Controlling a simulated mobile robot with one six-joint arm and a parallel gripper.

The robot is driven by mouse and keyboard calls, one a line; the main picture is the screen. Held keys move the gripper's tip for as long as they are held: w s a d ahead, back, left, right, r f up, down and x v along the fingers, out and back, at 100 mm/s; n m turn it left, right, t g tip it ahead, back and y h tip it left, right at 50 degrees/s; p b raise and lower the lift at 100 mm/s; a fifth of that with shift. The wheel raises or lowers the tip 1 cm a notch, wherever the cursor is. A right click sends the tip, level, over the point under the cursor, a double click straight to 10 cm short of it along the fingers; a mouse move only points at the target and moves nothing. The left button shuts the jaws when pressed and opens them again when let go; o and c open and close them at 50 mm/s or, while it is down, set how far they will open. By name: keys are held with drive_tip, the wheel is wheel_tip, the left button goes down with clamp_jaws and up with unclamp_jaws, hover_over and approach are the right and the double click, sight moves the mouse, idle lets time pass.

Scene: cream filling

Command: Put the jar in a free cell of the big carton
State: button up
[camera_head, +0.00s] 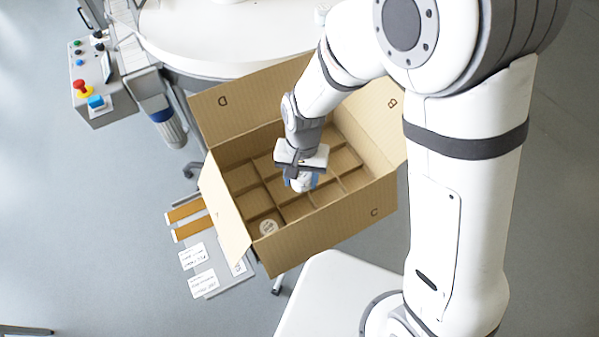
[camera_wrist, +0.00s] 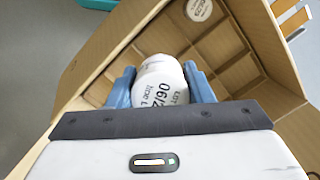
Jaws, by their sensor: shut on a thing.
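The jar (camera_wrist: 160,82) is white with dark print on its lid, which reads "LOT" and "06/2". My gripper (camera_wrist: 161,88) has its blue fingers shut on the jar, one on each side. In the head view my gripper (camera_head: 301,182) is over the middle of the big carton (camera_head: 325,232), whose flaps stand open. The carton is split into cells by cardboard dividers. One jar (camera_head: 268,227) stands in the front left cell; it also shows at the top of the wrist view (camera_wrist: 199,9). The other visible cells look empty. My gripper hides some middle cells, and I cannot tell how deep the held jar is.
A round white table (camera_head: 220,35) is behind the carton. A control box (camera_head: 95,80) with buttons stands at the upper left. Paper labels (camera_head: 202,284) and orange strips (camera_head: 186,222) lie left of the carton. The carton's flaps (camera_head: 225,205) and dividers are edges close by.

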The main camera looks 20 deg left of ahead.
sight(301, 216)
drive_tip(key=shift+f+b, duration=7.7)
drive_tip(key=shift+f, duration=2.7)
drive_tip(key=o, duration=1.1)
wheel_tip(301, 216, up, 8)
drive_tip(key=w, duration=0.1)
drive_tip(key=shift+a+f, duration=0.15)
drive_tip(key=shift+w, duration=0.1)
